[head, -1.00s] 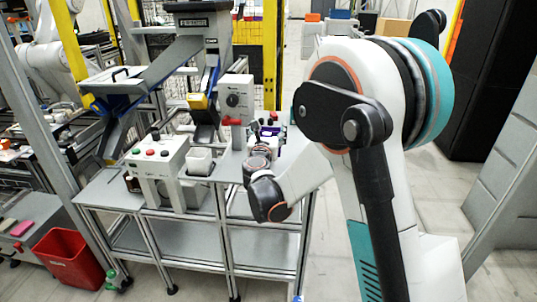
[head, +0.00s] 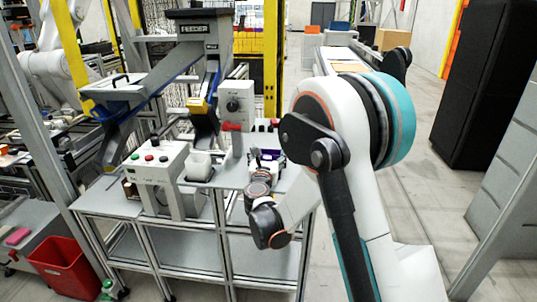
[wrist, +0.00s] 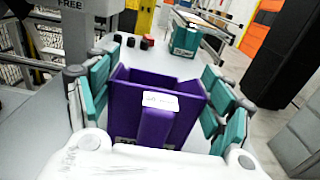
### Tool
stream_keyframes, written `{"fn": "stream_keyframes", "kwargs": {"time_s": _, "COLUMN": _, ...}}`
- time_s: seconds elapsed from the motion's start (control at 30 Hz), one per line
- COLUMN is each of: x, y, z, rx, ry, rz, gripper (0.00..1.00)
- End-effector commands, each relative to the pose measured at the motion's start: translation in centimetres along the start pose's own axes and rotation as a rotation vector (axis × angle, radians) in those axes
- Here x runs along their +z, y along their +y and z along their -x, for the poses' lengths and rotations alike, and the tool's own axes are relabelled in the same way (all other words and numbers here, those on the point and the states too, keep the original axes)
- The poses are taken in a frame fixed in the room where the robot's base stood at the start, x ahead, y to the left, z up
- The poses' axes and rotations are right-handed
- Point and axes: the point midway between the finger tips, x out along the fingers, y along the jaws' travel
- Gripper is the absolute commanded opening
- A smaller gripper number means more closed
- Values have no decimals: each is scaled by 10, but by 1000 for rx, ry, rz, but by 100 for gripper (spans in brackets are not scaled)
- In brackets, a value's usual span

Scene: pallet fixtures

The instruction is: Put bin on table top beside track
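The bin is a purple open-topped box with a white label on its front. It fills the space between the finger pads in the wrist view (wrist: 190,112). In the head view only a small purple part (head: 268,161) shows behind my gripper (head: 262,172). My gripper's teal pads (wrist: 158,88) lie against both sides of the bin, and it appears shut on it. The bin is upright over the grey table top (wrist: 45,125). Its bottom is hidden, so I cannot tell whether it touches the table. A track-like conveyor (head: 346,56) stands farther back.
A control box with a black knob (head: 237,100) and a button box (head: 155,160) stand on the table to the left. Small red and black buttons (wrist: 131,41) lie beyond the bin. A red bin (head: 66,266) is on the floor. Dark cabinets (head: 482,95) stand at right.

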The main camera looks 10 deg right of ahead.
Motion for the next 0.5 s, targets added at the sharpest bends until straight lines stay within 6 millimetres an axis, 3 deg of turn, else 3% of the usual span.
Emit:
{"fn": "stream_keyframes", "kwargs": {"time_s": 0.03, "x": 0, "y": 0, "z": 0, "rx": 0, "ry": 0, "rz": 0, "gripper": 83}}
{"fn": "stream_keyframes", "kwargs": {"time_s": 0.1, "x": 0, "y": 0, "z": 0, "rx": 0, "ry": 0, "rz": 0, "gripper": 94}}
{"fn": "stream_keyframes", "kwargs": {"time_s": 0.5, "x": 1, "y": 0, "z": 0, "rx": 0, "ry": 0, "rz": 0, "gripper": 94}}
